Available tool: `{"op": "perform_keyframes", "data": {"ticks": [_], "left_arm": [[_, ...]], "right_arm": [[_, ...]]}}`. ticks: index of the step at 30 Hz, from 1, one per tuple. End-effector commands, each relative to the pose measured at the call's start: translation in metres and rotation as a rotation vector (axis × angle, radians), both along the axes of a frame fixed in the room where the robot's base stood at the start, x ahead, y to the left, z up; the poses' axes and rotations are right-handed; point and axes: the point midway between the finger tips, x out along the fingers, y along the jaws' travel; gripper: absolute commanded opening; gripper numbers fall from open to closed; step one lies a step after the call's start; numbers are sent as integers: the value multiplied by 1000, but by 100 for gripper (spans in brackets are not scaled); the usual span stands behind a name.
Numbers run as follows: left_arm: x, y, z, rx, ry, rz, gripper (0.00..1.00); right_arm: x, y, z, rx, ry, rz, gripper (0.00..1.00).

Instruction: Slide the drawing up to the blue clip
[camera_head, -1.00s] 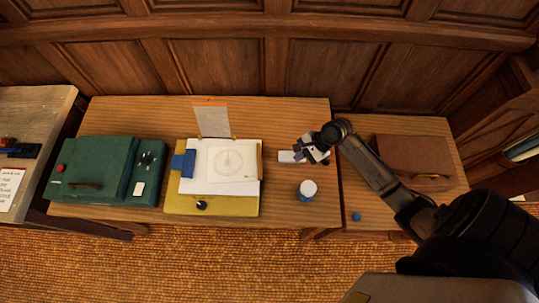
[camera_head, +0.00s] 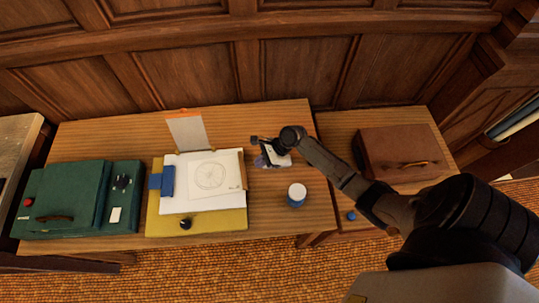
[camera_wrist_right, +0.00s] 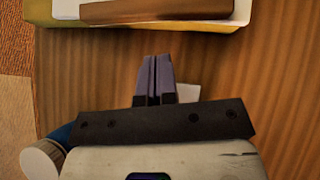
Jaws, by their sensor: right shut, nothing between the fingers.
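The drawing (camera_head: 210,175), a white sheet with a circular figure, lies on white paper on the yellow drafting board (camera_head: 200,224). The blue clip (camera_head: 161,182) is at the board's left edge, apart from the drawing's left side. My right gripper (camera_head: 260,153) is over the table just right of the board. In the right wrist view its fingers (camera_wrist_right: 153,60) are shut and empty, pointing toward the board (camera_wrist_right: 200,28) with a gap of bare wood. A brown strip (camera_wrist_right: 157,10) lies along that board edge. My left gripper is not in view.
A white-lidded blue jar (camera_head: 296,195) stands right of the board. A green case (camera_head: 75,200) is at the left, a brown case (camera_head: 400,150) at the right. An upright sheet (camera_head: 186,131) stands behind the board. A small white item (camera_wrist_right: 187,92) is partly hidden behind my fingers.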

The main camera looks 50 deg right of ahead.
Motion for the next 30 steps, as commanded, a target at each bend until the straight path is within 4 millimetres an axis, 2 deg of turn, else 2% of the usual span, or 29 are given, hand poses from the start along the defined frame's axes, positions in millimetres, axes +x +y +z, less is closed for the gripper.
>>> {"op": "perform_keyframes", "data": {"ticks": [4, 10, 24, 30], "left_arm": [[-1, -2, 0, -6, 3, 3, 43], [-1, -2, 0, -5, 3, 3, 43], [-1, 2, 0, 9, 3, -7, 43], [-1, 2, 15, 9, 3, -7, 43]], "right_arm": [[11, 16, 3, 0, -3, 0, 0], [18, 26, 2, -2, -2, 1, 0], [19, 29, 3, -2, -2, 0, 0], [16, 23, 7, 0, -1, -25, 0]]}}
